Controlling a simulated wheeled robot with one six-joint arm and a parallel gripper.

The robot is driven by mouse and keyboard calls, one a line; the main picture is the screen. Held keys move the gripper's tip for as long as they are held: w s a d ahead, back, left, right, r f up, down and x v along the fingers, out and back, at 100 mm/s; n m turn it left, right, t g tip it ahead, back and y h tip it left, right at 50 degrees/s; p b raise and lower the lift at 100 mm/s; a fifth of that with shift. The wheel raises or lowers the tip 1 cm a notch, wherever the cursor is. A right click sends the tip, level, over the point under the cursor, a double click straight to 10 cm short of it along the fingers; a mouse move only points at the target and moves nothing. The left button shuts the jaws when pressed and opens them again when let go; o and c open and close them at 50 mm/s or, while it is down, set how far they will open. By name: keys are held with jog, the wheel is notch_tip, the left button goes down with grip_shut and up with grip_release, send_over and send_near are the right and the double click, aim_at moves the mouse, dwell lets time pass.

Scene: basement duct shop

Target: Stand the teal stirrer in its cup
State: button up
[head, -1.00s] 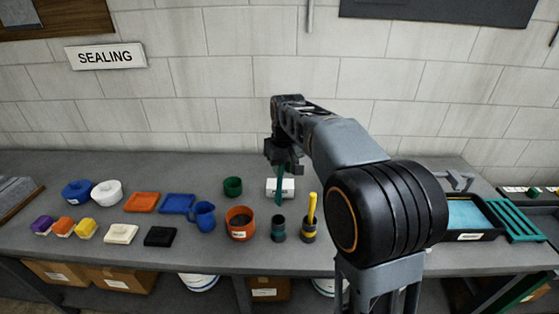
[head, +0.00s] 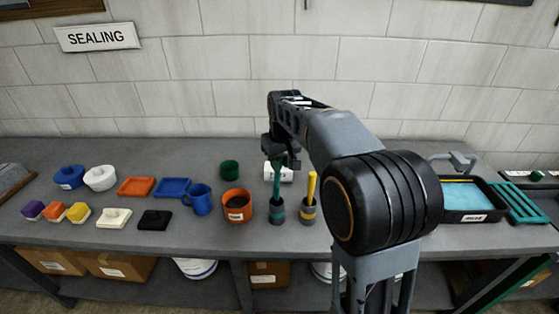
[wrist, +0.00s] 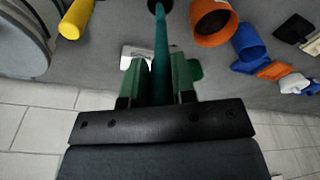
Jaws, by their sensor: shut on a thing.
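The teal stirrer (head: 277,180) hangs near upright below my gripper (head: 275,160), which is shut on its upper part. In the wrist view the stirrer (wrist: 161,55) runs from between the fingers of my gripper (wrist: 160,88) up to the top edge. Its cup (head: 277,213), dark with a teal band, stands on the bench directly below. The stirrer's lower end meets the cup's mouth; I cannot tell how far inside it is. The cup's dark rim (wrist: 151,5) is cut off in the wrist view.
A similar cup (head: 308,213) with a yellow stirrer (head: 312,187) stands close on the right. An orange pot (head: 237,207) is close on the left, with a blue jug (head: 199,199) beyond. A green cup (head: 230,170) and a white labelled box (head: 285,174) are behind.

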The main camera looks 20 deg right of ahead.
notch_tip(320, 180, down, 7)
jog(key=b, duration=0.4)
jog(key=shift+r, duration=0.15)
jog(key=o, duration=1)
notch_tip(320, 180, up, 14)
jog(key=s, duration=0.1)
jog(key=shift+s+d, duration=0.15)
jog(key=shift+s, duration=0.1)
dwell(0.7)
